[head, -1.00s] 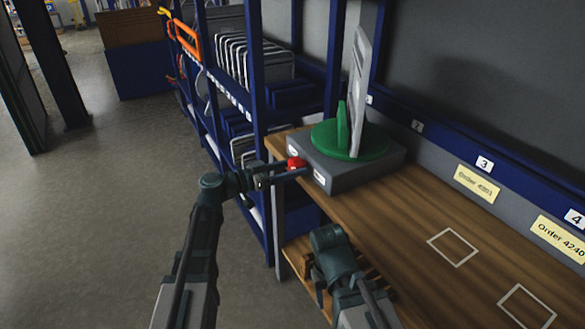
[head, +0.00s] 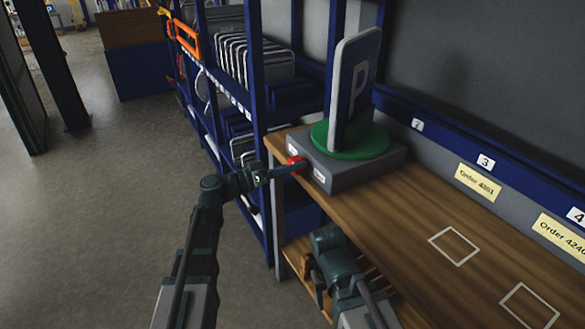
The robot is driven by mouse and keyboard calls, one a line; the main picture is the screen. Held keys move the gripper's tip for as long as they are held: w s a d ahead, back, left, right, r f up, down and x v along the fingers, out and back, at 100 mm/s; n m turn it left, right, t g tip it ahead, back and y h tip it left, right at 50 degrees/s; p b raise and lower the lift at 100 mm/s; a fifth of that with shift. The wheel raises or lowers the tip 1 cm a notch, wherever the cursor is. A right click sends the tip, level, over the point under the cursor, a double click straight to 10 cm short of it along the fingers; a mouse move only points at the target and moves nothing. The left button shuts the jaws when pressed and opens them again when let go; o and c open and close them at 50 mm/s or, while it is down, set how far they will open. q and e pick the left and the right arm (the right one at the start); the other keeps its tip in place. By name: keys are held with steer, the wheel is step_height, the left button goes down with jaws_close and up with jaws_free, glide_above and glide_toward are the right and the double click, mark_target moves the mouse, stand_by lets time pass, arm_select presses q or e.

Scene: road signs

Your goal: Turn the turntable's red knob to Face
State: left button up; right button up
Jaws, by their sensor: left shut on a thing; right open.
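The turntable is a grey box (head: 350,178) with a round green plate (head: 378,152) on top, at the far left end of the wooden bench. A blue parking sign (head: 355,88) with a white P and pale edge stands upright on the plate, its face turned partly toward me. The red knob (head: 294,162) is on the box's left front side, between two small white labels too small to read. My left gripper (head: 288,169) is shut on the knob and partly hides it. My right gripper (head: 319,288) is low by the bench's front edge, away from the turntable, mostly hidden by its arm.
The wooden bench (head: 400,220) is clear apart from white square outlines. Yellow order cards (head: 478,183) and number tags line its back rail. A blue rack (head: 262,110) with grey frames stands behind and left of the turntable. Open floor (head: 110,220) lies to the left.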

arm_select(q)
steer(key=shift+n, duration=0.9)
steer(key=o, duration=1.4)
steer(key=shift+c, duration=0.2)
steer(key=m, duration=0.3)
steer(key=m+p, duration=0.1)
steer(key=m, duration=0.2)
steer(key=shift+m, duration=0.4)
steer(key=v, duration=1.4)
steer(key=shift+r+m, duration=0.2)
steer(key=shift+m, duration=0.1)
